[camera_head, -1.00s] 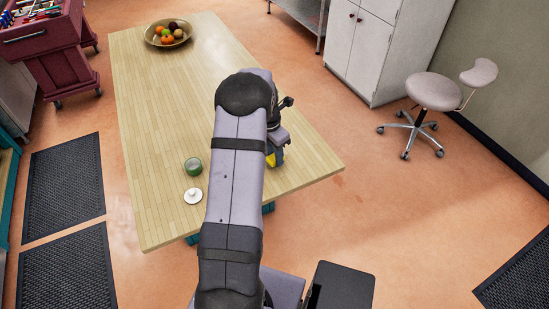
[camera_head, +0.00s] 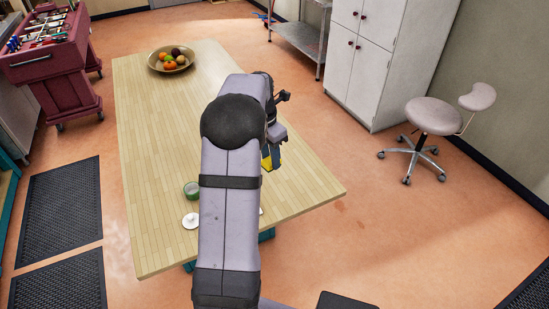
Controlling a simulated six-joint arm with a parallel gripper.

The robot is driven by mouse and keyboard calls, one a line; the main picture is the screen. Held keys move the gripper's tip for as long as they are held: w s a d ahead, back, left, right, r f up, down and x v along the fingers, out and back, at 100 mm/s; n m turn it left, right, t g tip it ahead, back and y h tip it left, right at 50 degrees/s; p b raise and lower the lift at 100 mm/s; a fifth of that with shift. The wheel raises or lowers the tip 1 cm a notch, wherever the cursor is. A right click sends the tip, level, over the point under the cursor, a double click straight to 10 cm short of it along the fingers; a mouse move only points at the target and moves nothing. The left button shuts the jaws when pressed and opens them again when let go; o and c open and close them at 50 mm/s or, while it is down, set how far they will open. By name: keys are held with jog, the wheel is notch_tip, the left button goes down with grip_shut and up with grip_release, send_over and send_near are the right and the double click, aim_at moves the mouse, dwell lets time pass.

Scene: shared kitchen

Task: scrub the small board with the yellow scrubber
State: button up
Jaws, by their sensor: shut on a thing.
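My gripper (camera_head: 272,154) is over the right part of the wooden table, partly hidden behind my own arm. It is shut on the yellow scrubber (camera_head: 267,164), of which only a small yellow patch shows below the jaws. I cannot tell whether the scrubber touches anything beneath it. I cannot make out the small board; my arm covers part of the table. A small white edge (camera_head: 261,211) shows just right of my arm, too little to name.
The wooden table (camera_head: 150,150) bears a green round container (camera_head: 191,188) and a white lid-like piece (camera_head: 190,221) left of my arm. A fruit bowl (camera_head: 153,66) stands at the far end. The table's left side is clear. A stool (camera_head: 433,117) stands right.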

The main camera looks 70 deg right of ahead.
jog(key=w+a+r+n+p, duration=0.1)
jog(key=w+a+r+p, duration=0.2)
jog(key=w+r+p, duration=0.15)
jog(key=w+a+f+m+p, duration=0.1)
jog(key=a+f+p, duration=0.2)
jog(key=a+f, duration=0.2)
jog(key=shift+f, duration=0.95)
jog(key=shift+f, duration=0.15)
